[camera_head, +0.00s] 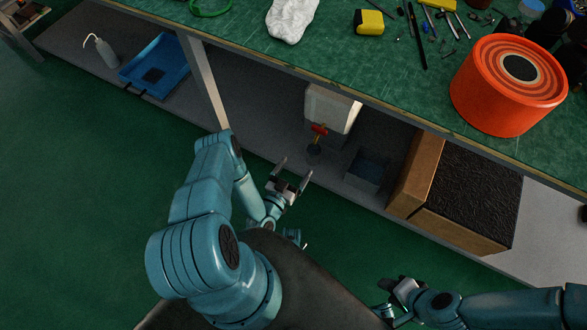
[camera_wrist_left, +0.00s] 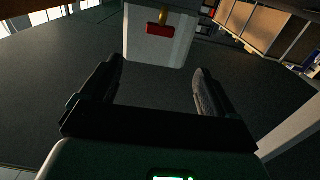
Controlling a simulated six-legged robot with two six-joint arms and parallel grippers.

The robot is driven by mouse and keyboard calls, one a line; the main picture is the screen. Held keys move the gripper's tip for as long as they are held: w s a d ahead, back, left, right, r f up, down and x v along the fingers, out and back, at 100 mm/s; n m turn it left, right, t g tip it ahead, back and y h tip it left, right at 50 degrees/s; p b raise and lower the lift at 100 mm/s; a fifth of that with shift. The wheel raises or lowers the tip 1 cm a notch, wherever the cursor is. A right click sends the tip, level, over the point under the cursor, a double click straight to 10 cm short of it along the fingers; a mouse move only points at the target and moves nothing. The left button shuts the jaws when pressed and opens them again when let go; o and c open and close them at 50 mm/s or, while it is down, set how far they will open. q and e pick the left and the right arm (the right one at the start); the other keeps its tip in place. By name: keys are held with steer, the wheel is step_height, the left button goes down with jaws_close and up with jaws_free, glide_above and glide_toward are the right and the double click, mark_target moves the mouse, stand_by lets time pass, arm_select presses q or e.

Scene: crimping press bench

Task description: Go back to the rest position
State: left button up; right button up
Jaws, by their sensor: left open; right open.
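My left gripper (camera_head: 291,172) is open and empty in the head view, in front of the lower shelf under the bench. In the left wrist view its two fingers (camera_wrist_left: 158,88) are spread with nothing between them. A white container with a red-handled tap (camera_head: 319,130) stands on the shelf just beyond it. The container's tap also shows in the left wrist view (camera_wrist_left: 158,29). My right gripper (camera_head: 397,297) is at the lower right of the head view, low over the green floor, open, its fingertips partly hard to make out.
The green bench top (camera_head: 330,60) is above, with a large orange spool (camera_head: 480,95), a yellow block (camera_head: 370,22) and several tools. The lower shelf holds a blue tray (camera_head: 170,62), a white bottle (camera_head: 106,52) and a cardboard box (camera_head: 425,170). A bench leg (camera_head: 203,80) stands left of my left gripper.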

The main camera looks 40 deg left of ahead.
arm_select(q)
steer(key=shift+s, duration=0.25)
stand_by(0.3)
steer(key=w+d+r+m+g+h, duration=0.1)
steer(key=w+d+g+h, duration=0.2)
steer(key=d+g+h, duration=0.6)
steer(key=s+d+r+g+y, duration=0.1)
steer(key=s+d+r+g, duration=0.35)
steer(key=s, duration=0.25)
steer(key=s+d+r+g, duration=0.3)
steer(key=s+d+r, duration=0.1)
steer(key=s+d, duration=0.25)
step_height(320, 180, up, 24)
steer(key=p, duration=2.4)
steer(key=shift+s+a, duration=0.4)
steer(key=shift+s, duration=0.05)
